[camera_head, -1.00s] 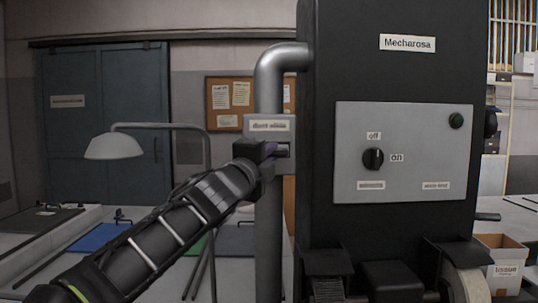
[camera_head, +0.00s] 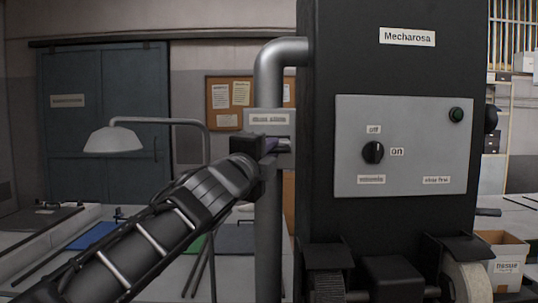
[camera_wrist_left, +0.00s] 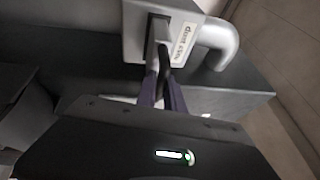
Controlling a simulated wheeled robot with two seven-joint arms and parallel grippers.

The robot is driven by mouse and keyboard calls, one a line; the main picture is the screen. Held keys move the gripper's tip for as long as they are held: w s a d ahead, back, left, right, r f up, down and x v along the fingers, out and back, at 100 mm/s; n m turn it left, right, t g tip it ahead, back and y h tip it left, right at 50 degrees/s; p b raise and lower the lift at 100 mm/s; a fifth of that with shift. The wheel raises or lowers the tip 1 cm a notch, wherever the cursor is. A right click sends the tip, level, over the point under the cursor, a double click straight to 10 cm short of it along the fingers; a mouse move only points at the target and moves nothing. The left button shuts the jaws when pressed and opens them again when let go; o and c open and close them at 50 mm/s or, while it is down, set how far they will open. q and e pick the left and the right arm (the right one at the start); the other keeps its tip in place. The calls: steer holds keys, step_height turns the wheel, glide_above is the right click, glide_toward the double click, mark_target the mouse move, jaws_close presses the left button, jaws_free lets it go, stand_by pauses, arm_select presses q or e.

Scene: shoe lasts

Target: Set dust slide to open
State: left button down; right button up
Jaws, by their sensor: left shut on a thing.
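The dust slide (camera_head: 269,121) is a grey labelled plate on the vertical grey pipe, left of the black machine. Its label also shows in the left wrist view (camera_wrist_left: 182,40), beside a slot with a dark handle (camera_wrist_left: 160,55). My left gripper (camera_head: 274,147) reaches the slot side of the plate in the head view. In the left wrist view its purple fingers (camera_wrist_left: 161,88) are closed around the handle. Much of the handle is hidden by the fingers and gripper body. My right gripper is not in view.
A lamp (camera_head: 113,139) stands behind my left arm. A cardboard box (camera_head: 508,265) is at the lower right.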

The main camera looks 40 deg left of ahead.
arm_select(q)
steer(key=shift+s+d+f, duration=0.1)
steer(key=shift+s+d, duration=0.7)
steer(key=shift+s, duration=0.15)
steer(key=shift+w, duration=0.1)
steer(key=c, duration=1.5)
jaws_free()
steer(key=shift+o, duration=0.2)
steer(key=shift+s, duration=0.25)
steer(key=b+v, duration=0.2)
steer(key=v, duration=0.5)
steer(key=shift+s, duration=0.3)
steer(key=shift+d, duration=0.1)
